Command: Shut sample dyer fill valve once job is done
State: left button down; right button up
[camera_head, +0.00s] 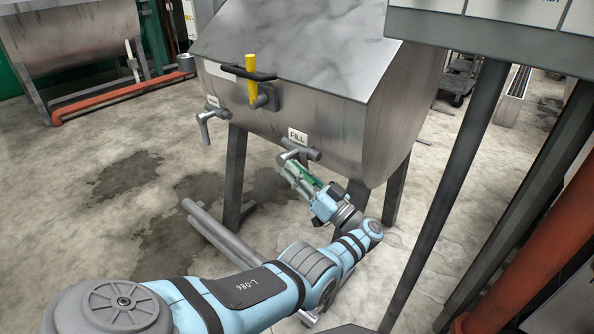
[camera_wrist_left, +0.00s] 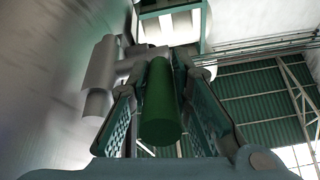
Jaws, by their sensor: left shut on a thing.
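The steel sample dyer (camera_head: 300,115) stands in the middle of the head view. Its fill valve (camera_head: 299,151) is a grey pipe fitting under a white FILL label (camera_head: 298,135), low on the front. My left gripper (camera_head: 303,178) reaches up to it from below and is shut on the valve's green handle (camera_head: 307,175). In the left wrist view the green handle (camera_wrist_left: 160,105) lies between the two fingers (camera_wrist_left: 162,118), and the grey valve body (camera_wrist_left: 101,75) shows beside it. Whether the valve is open or shut I cannot tell. My right gripper is not in view.
A second grey valve (camera_head: 206,122) is left of the fill valve, and a yellow lever (camera_head: 251,75) with a dark handle sits above. Dark legs (camera_head: 234,180) support the dyer. A dark post (camera_head: 450,190) stands to the right. The floor at left is open, with wet patches.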

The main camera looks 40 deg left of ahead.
pick_arm(q)
jog(key=c, duration=1.4)
grip_release()
jog(key=shift+c, duration=0.2)
jog(key=shift+r, duration=0.1)
notch_tip(320, 180, up, 10)
jog(key=shift+f, duration=0.1)
jog(key=shift+c, duration=0.6)
